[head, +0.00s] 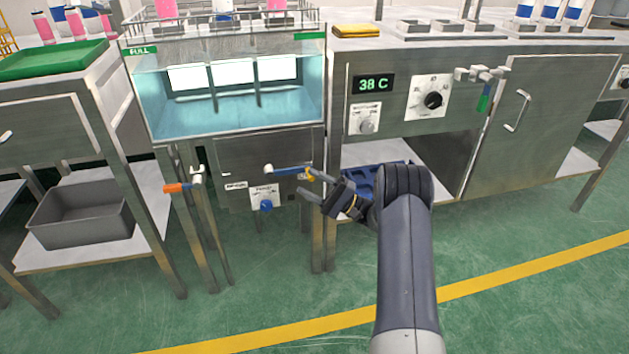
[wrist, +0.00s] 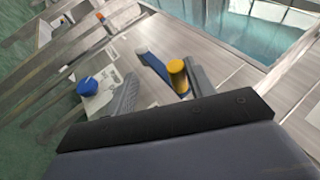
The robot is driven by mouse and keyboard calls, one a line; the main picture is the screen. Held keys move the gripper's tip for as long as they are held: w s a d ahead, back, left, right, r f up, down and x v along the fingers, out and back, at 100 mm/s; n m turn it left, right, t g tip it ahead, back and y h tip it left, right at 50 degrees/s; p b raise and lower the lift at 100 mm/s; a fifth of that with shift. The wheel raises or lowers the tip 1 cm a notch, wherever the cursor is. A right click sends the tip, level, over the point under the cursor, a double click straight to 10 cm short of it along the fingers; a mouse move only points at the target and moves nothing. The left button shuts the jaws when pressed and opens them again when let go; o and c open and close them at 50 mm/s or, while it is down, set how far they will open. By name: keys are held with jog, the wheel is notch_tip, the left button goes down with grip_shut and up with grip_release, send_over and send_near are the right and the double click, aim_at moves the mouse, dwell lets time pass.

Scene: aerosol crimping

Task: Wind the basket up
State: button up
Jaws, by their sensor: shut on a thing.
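The wire basket (head: 205,24) is at the top of the glass-fronted water tank (head: 225,128) in the head view, with pink and blue-white cans in it. Below the tank, a crank (head: 289,170) with a blue arm sits on the grey front panel; its blue arm (wrist: 153,65) also shows in the wrist view. Its yellow handle (wrist: 178,76) stands out towards the wrist camera, at the inner side of the right finger. My gripper (head: 308,184) is at the crank's right end, shut on the yellow handle. The contact itself is partly hidden.
A blue knob (head: 266,205) is below the crank. An orange-handled valve (head: 178,187) stands to its left. A blue crate (head: 364,178) lies on the shelf behind my arm. The green floor (head: 250,290) in front is clear.

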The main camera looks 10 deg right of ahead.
jog(key=shift+o, duration=0.5)
jog(key=shift+f, duration=0.45)
jog(key=shift+d, duration=0.15)
jog(key=p+v, duration=0.2)
jog(key=v, duration=0.8)
jog(key=shift+s+d+r+p, duration=0.2)
jog(key=shift+d+p, duration=0.05)
jog(key=shift+p, duration=0.15)
jog(key=b+x, duration=0.1)
jog(key=x, duration=0.5)
jog(key=shift+w+a, duration=0.25)
jog(key=shift+r, duration=0.2)
